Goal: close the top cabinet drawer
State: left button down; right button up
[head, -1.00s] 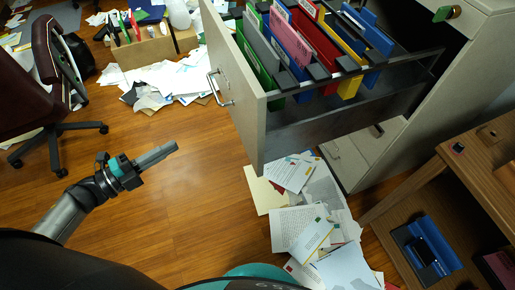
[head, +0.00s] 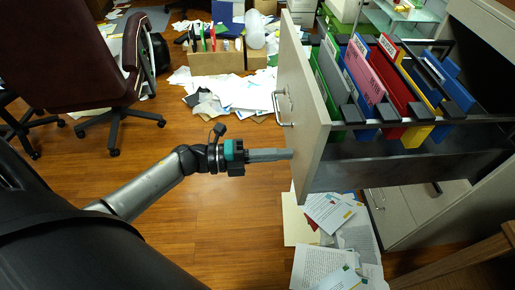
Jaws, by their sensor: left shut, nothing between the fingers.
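The top cabinet drawer (head: 308,112) is pulled far out of the beige cabinet (head: 487,205) on the right. Coloured folders (head: 370,80) hang inside it. Its metal handle (head: 281,108) is on the front panel, which faces left. My left gripper (head: 290,154) is shut and empty. Its tip is at the lower part of the drawer's front panel, below the handle; I cannot tell whether it touches. My right gripper is not in view.
Papers (head: 335,240) lie on the floor under the drawer. A dark red office chair (head: 70,50) stands at the upper left. A cardboard box (head: 215,60) and more scattered papers (head: 235,92) are at the back.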

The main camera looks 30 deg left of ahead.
pick_arm(q)
jog(key=shift+w+d, duration=0.3)
jog(key=shift+d, duration=0.15)
jog(key=shift+w+d, duration=0.15)
jog(key=shift+d, duration=0.1)
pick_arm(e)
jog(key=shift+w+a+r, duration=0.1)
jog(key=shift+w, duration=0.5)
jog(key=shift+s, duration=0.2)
